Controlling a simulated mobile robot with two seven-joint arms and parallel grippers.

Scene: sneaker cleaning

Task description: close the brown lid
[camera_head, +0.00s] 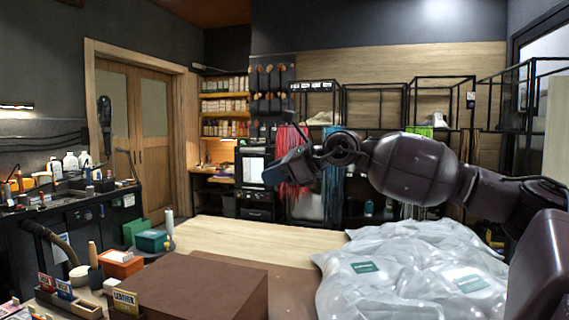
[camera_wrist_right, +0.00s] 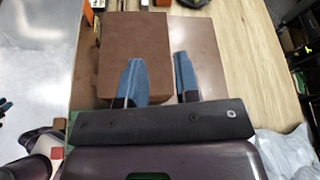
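The brown box with its brown lid (camera_head: 205,281) stands at the near edge of the table in the head view. Its top looks flat, and I see no gap under the lid. The box also shows in the right wrist view (camera_wrist_right: 136,42), beyond the fingers. My right gripper (camera_head: 283,170) is raised above the table, behind the box in the head view. In the right wrist view its two blue fingers (camera_wrist_right: 160,78) are apart with nothing between them. Blue tips at that view's left edge may be my left gripper, but they are cut off.
A brown mat (camera_head: 291,284) lies beside the box. Clear plastic bags (camera_head: 408,276) cover the table's right side. An orange box (camera_head: 120,264), a green box (camera_head: 152,240) and small tools stand at left. The wooden tabletop (camera_head: 258,237) behind the box is bare.

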